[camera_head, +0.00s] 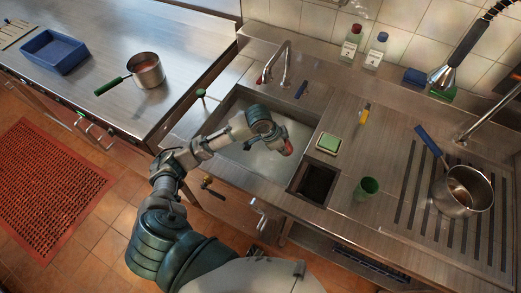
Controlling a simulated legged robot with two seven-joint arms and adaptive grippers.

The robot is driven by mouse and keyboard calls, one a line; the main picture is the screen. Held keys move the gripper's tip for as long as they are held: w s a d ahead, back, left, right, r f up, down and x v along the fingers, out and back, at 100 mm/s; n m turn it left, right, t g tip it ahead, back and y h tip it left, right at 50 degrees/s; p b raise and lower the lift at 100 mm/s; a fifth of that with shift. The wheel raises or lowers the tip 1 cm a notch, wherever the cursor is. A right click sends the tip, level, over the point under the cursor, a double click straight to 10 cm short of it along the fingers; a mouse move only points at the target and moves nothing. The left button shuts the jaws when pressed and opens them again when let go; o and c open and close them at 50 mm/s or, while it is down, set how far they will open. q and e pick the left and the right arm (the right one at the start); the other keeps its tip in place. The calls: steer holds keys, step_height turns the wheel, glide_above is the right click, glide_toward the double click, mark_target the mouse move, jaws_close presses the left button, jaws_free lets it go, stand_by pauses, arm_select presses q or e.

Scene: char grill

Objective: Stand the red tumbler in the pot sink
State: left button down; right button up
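The pot sink (236,108) is the large steel basin in the middle of the counter, below the tap. My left arm reaches up from the bottom left, and my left gripper (276,138) is over this basin, near its right side. The red tumbler (287,147) shows as a small red piece at the gripper's end; the gripper appears shut on it. Most of the tumbler is hidden by the gripper, and I cannot tell whether it touches the sink floor. My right gripper is not in view.
A tap (286,62) stands behind the sink. A small dark basin (318,181), a green sponge (328,143) and a green tumbler (367,188) are to the right. A steel pot (462,192) stands on the ribbed drainer. A saucepan (146,70) and blue tray (54,52) are at left.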

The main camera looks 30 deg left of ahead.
arm_select(q)
steer(key=a+f+m+g+y, duration=0.1)
steer(key=a+f+m+g, duration=0.25)
steer(key=m, duration=0.95)
steer(key=m+y+b, duration=0.1)
steer(key=m+y, duration=0.1)
steer(key=m, duration=1.1)
glide_above(267, 164)
steer(key=shift+t, duration=0.35)
steer(key=f, duration=0.9)
steer(key=shift+d+f, duration=0.2)
steer(key=shift+f, duration=0.3)
steer(key=c, duration=1.3)
jaws_free()
steer(key=shift+a, duration=0.3)
steer(key=shift+a+f, duration=0.1)
steer(key=shift+r, duration=0.25)
steer(key=r, duration=0.7)
steer(key=r+p, duration=0.1)
steer(key=r, duration=0.3)
steer(key=shift+s+a+r, duration=0.1)
steer(key=shift+s+r, duration=0.2)
steer(key=shift+r, duration=0.05)
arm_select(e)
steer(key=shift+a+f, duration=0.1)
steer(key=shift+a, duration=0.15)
